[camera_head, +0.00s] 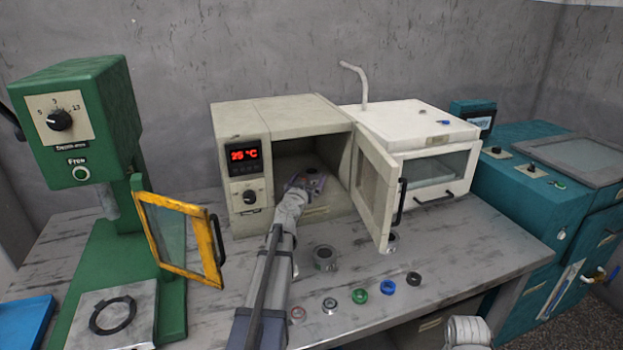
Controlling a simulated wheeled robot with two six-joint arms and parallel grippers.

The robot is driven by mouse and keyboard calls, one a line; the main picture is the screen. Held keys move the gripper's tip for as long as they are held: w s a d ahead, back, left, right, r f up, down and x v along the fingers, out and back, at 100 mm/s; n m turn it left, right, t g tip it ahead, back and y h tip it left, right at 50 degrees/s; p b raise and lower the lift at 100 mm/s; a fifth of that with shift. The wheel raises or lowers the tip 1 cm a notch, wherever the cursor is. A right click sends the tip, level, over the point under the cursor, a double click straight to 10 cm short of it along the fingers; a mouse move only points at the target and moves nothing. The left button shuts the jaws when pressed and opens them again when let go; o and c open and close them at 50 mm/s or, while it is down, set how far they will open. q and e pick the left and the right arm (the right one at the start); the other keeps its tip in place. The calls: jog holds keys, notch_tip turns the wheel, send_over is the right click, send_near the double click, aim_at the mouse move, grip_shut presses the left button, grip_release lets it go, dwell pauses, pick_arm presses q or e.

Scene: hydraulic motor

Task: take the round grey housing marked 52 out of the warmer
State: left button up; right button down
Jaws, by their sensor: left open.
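The beige warmer (232,218) stands at the back of the bench, with a red display on its front. Its door (372,185) is swung open to the right. My left arm reaches through the opening, and my left gripper (312,182) is open just inside the chamber. I cannot make out the housing marked 52 in the chamber; the gripper and wrist cover part of the inside. A round grey housing (325,258) sits on the bench in front of the warmer, and I can read no mark on it. My right gripper is out of view.
Several small rings lie along the front, including a green one (359,296) and a blue one (388,287). A green press (88,120) with a yellow-framed guard (183,240) stands left. A white oven (440,170) and teal machine (520,205) stand right.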

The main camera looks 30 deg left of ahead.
aim_at(310, 174)
pick_arm(q)
jog(key=x, duration=0.2)
jog(key=shift+w+a, duration=0.2)
jog(key=shift+w, duration=0.2)
jog(key=shift+s, duration=0.1)
jog(key=shift+c, duration=0.2)
grip_shut()
notch_tip(310, 174, up, 10)
jog(key=p, duration=1)
